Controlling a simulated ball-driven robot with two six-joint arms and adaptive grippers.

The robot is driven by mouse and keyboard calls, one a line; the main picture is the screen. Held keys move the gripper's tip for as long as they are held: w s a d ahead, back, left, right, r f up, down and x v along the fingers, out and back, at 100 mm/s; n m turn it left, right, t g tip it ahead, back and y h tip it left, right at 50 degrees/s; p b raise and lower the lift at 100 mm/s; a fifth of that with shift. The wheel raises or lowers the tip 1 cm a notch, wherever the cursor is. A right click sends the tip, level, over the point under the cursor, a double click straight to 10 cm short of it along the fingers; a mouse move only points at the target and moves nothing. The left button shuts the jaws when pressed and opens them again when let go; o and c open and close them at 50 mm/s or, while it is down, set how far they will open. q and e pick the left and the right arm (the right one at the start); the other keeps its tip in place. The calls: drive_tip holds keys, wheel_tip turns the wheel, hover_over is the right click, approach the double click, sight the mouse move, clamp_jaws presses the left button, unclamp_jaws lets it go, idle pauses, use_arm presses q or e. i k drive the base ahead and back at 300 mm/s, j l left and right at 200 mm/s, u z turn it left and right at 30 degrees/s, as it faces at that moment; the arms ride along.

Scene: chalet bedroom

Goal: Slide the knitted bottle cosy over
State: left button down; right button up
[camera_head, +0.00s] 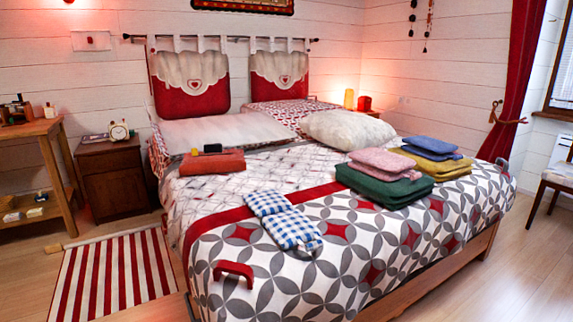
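I cannot pick out a knitted bottle cosy or a bottle with certainty. A small red arched piece (233,272) sits at the near left edge of the bed; I cannot tell what it is. A blue-and-white checked cloth piece (285,222), in two padded sections, lies flat on the patterned bedspread (345,270). A folded orange-red cloth (212,163) lies at the bed's left side, with a small black item (213,148) and a small yellow item (194,151) on top. Neither of my grippers shows in the head view.
Folded green and pink textiles (385,187) and yellow and blue ones (432,158) are stacked at the bed's right. A nightstand (113,180) with a clock, a wooden side table (40,130) and a striped rug (115,274) stand left. Floor at lower right is clear.

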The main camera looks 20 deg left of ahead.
sight(214, 159)
drive_tip(key=z, duration=0.45)
drive_tip(key=j+z, duration=0.15)
drive_tip(key=z, duration=0.3)
drive_tip(key=j+z, duration=0.1)
drive_tip(key=z, duration=0.8)
drive_tip(key=j+z, duration=0.15)
drive_tip(key=z, duration=0.3)
drive_tip(key=k+j, duration=0.25)
drive_tip(key=j, duration=0.2)
drive_tip(key=k+j, duration=0.25)
drive_tip(key=j, duration=0.25)
drive_tip(key=k+j+z, duration=0.1)
drive_tip(key=j, duration=0.35)
drive_tip(key=k+j, duration=0.65)
drive_tip(key=j, duration=0.25)
drive_tip(key=k+j, duration=0.25)
drive_tip(key=j, duration=0.2)
drive_tip(key=z, duration=0.05)
